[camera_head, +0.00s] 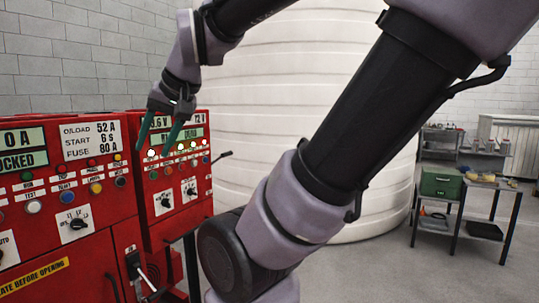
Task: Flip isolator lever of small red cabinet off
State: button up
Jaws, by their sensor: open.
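The small red cabinet (150,215) stands at the left, with green displays, lit buttons and rotary knobs on its front. A dark lever (222,156) with a rounded tip sticks out from its right side, angled up and to the right. My gripper (158,141) is open and empty, its two green fingers pointing down. It hangs in front of the cabinet's upper displays and partly covers them. It is to the left of the lever and apart from it; whether it touches the cabinet front, I cannot tell.
A larger red cabinet (90,245) stands at the left, with a black-and-chrome lever (140,272) low on its right side. A big white ribbed tank (285,95) fills the background. A shelf table with a green box (441,182) stands at the right. Floor between is clear.

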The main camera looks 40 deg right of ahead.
aim_at(230, 153)
jog(key=z, duration=1.05)
jog(key=i+j+u, duration=0.15)
jog(key=i, duration=0.3)
jog(key=i+j+u, duration=0.2)
jog(key=i, duration=0.25)
